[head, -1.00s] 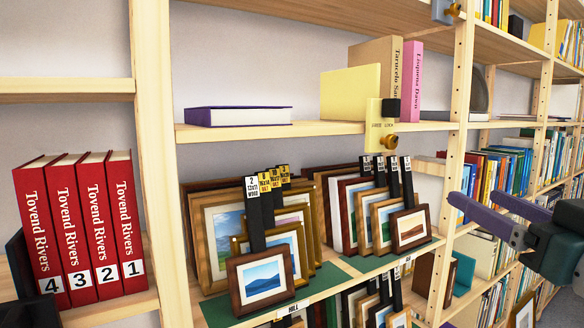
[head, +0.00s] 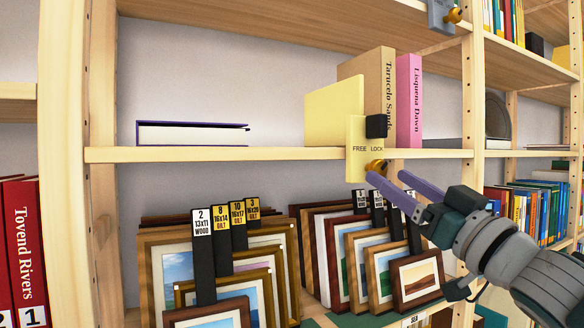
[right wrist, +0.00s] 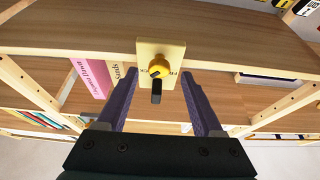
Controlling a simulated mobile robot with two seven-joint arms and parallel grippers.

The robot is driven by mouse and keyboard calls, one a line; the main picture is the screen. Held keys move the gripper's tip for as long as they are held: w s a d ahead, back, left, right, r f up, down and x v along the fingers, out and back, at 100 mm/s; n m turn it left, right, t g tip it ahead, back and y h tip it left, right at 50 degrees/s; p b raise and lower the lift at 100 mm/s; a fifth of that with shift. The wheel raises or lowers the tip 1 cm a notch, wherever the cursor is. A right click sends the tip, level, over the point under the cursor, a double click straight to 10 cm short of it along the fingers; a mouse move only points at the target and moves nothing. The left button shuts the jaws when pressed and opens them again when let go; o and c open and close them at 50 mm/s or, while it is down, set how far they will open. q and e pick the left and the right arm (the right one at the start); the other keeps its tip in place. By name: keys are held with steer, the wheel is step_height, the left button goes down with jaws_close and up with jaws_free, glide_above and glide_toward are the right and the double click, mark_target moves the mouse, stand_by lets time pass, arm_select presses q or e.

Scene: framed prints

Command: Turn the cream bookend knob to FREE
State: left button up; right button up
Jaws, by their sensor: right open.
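The cream bookend (head: 336,113) stands on the upper shelf beside a tan book. Its front plate (head: 356,165) hangs over the shelf edge and carries the words FREE on the left and LOCK on the right, with a black block at its upper right. The brass knob (head: 377,166) sits low on the plate; in the right wrist view the knob (right wrist: 158,68) shows a dark slot. My right gripper (head: 386,177) is open just below and right of the knob. My left gripper is not visible.
Framed prints (head: 372,258) with black tags stand on the shelf below. A purple book (head: 192,133) lies on the upper shelf at left. Tan (head: 376,84) and pink (head: 409,100) books stand by the bookend. A wooden upright (head: 472,100) rises at right.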

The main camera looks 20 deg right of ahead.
steer(key=shift+x, duration=1.1)
steer(key=shift+d+f, duration=0.1)
jaws_close()
